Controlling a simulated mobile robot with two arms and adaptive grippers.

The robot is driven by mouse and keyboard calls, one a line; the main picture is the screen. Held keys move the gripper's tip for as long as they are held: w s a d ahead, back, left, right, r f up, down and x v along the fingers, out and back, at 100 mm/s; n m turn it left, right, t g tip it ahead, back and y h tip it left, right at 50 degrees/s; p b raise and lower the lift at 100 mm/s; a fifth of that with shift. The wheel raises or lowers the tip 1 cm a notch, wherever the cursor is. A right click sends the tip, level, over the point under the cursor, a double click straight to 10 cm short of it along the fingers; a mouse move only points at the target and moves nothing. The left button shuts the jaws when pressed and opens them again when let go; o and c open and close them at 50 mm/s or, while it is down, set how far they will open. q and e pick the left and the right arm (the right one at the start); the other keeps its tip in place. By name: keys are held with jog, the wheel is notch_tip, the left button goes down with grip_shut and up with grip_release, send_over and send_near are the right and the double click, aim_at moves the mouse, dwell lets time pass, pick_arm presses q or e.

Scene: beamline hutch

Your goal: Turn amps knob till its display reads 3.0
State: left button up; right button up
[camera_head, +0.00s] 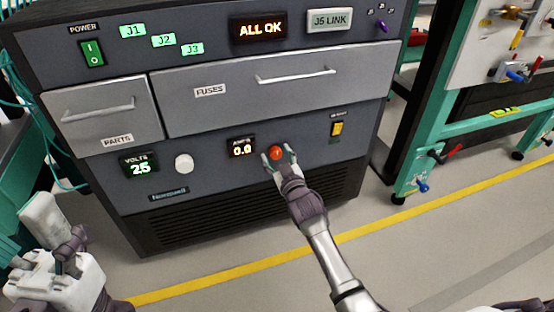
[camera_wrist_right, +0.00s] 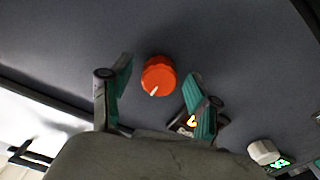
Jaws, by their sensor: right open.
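The amps knob is a round orange-red knob (camera_head: 276,152) on the lower front panel of the grey cabinet, right of the amps display (camera_head: 241,148), which reads 0.0. My right gripper (camera_head: 277,158) is at the knob, its fingers open on either side of it. In the right wrist view, the knob (camera_wrist_right: 158,76) with its white pointer mark shows beyond and between the open fingertips (camera_wrist_right: 160,82); I see a gap on both sides. My left gripper (camera_head: 62,250) is at the lower left, away from the cabinet; its fingers are not clear.
A white knob (camera_head: 184,164) sits beside the volts display (camera_head: 140,166), which reads 2.5. A yellow switch (camera_head: 337,129) is to the right. Two closed drawers (camera_head: 225,108) with handles are above. A teal frame (camera_head: 440,140) stands at the right.

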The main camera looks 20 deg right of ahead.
jog(key=c, duration=1.2)
jog(key=shift+o, duration=0.2)
